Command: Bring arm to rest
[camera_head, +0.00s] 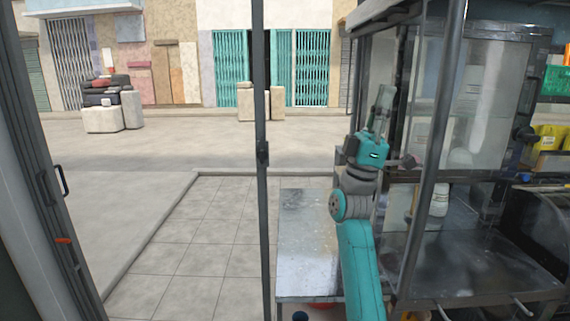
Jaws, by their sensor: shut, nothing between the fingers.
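My arm (358,250), teal and grey, rises from the bottom of the view, right of the middle. It stands in front of the metal table and the glass-sided press cabinet. My gripper (384,100) is at the arm's upper end, pointing up, small in the picture. It appears shut and empty. The fingertips are hard to make out against the cabinet frame. The wrist (366,150) is bent just below it.
A metal-framed press cabinet (480,90) stands close on the right, with a steel counter (470,265) below. A bare metal table (305,235) is left of my arm. A thin dark post (261,200) stands in the middle. Tiled floor (200,240) lies open to the left.

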